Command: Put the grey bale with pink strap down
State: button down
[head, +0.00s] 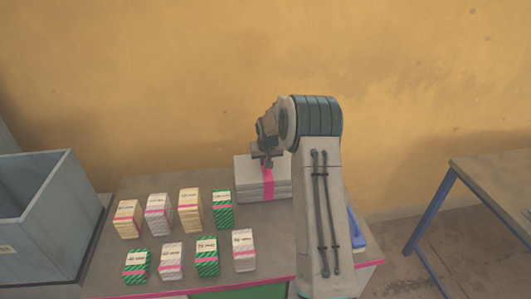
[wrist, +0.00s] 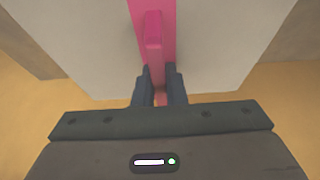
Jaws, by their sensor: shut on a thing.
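The grey bale (head: 246,184) with a pink strap (head: 268,184) is at the back of the table, right of the small packs. It looks level; whether it rests on the table or hangs just above it is hard to tell. My gripper (head: 267,160) is over its top, with its fingers shut on the raised pink strap handle. In the wrist view the bale (wrist: 215,40) fills the upper part, and the fingers (wrist: 159,88) close around the pink strap (wrist: 154,35). My arm hides the bale's right side in the head view.
Several small strapped packs (head: 206,256) stand in two rows on the table (head: 110,284), left of the bale. A grey open bin (head: 50,220) stands at the left. A blue thing (head: 356,230) is partly hidden behind my arm. A blue-legged table (head: 490,170) stands apart at the right.

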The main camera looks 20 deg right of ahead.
dwell(0.3)
jog(key=shift+f, duration=0.15)
jog(key=c, duration=1.5)
grip_release()
jog(key=shift+s, duration=0.1)
